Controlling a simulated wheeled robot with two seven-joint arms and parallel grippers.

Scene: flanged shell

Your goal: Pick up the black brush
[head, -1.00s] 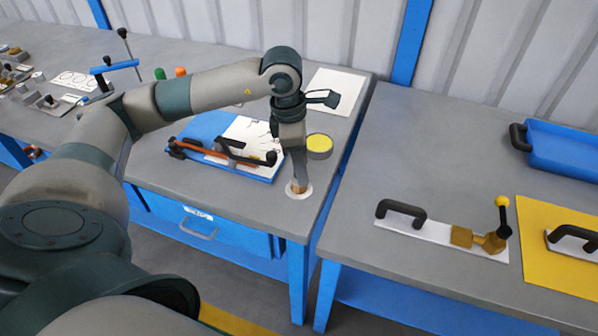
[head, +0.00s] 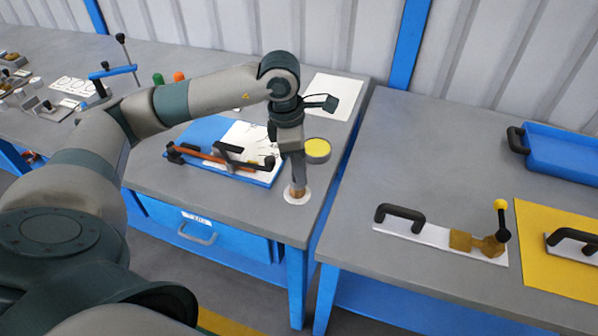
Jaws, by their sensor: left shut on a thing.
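My left gripper (head: 298,186) points down near the front right corner of the left bench. It is shut on a small brown-ended thing (head: 298,193) standing over a round white disc (head: 297,197). The fingers hide most of this thing. I cannot tell whether it is the black brush, or whether it touches the disc. No other thing shows clearly as a black brush. My right gripper is not in view.
A yellow-topped round tin (head: 317,149) stands just behind the gripper. A blue board (head: 205,135) with black-handled tools lies to its left. A gap separates this bench from the right bench (head: 400,160), which holds a black-handled white plate (head: 425,232) and a blue tray (head: 565,152).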

